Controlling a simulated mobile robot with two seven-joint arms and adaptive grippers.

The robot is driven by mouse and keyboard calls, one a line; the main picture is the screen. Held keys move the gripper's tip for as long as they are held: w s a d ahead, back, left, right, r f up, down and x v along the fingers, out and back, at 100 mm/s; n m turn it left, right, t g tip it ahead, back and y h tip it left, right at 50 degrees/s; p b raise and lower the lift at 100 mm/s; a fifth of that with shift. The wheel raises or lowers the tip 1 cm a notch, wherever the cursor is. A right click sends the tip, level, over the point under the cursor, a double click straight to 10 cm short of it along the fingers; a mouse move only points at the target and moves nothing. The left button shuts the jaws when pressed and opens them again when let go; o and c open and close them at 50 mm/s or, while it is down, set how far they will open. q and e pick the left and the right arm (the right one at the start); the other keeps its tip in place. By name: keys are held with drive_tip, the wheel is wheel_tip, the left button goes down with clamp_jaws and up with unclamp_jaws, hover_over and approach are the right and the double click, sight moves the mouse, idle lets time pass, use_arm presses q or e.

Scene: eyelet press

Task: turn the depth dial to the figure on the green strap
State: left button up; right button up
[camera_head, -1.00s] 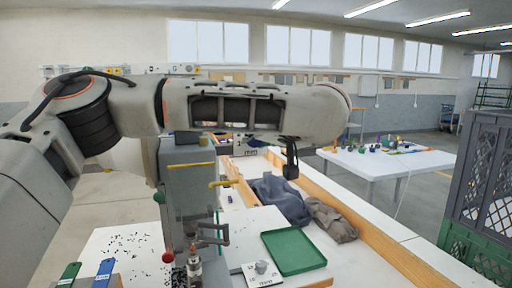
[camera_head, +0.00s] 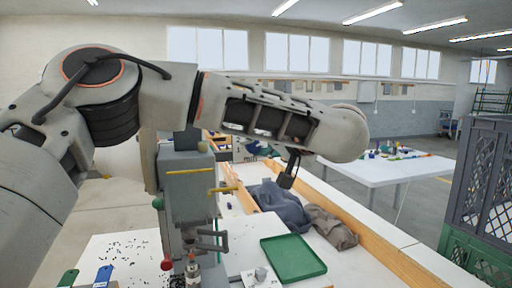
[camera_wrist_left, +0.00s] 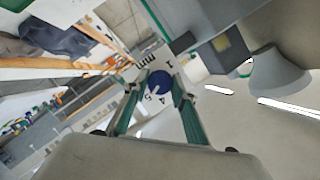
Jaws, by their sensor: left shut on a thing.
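The depth dial (camera_wrist_left: 160,82) is a dark blue knob on a pale plate, with the figures 1, 4 and 5 and "mm" around it in the left wrist view. A pale mark shows on its face, but I cannot tell exactly which figure it meets. My left gripper (camera_wrist_left: 160,88) has its green-lined fingers on both sides of the knob, shut on it. In the head view my arm hides most of that hand. The green strap (camera_head: 68,278) lies at the bottom left, its figure unreadable, beside a blue strap (camera_head: 103,275). My right gripper is out of view.
The grey press (camera_head: 188,190) stands in front, with a red knob. A green tray (camera_head: 293,258) and a small plate with a grey knob (camera_head: 261,274) lie right of it. Dark cloths (camera_head: 283,203) lie along the wooden rail (camera_head: 350,218).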

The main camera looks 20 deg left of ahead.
use_arm(q)
drive_tip(key=shift+f, duration=0.1)
drive_tip(key=o, duration=1.1)
drive_tip(key=shift+r, duration=5.1)
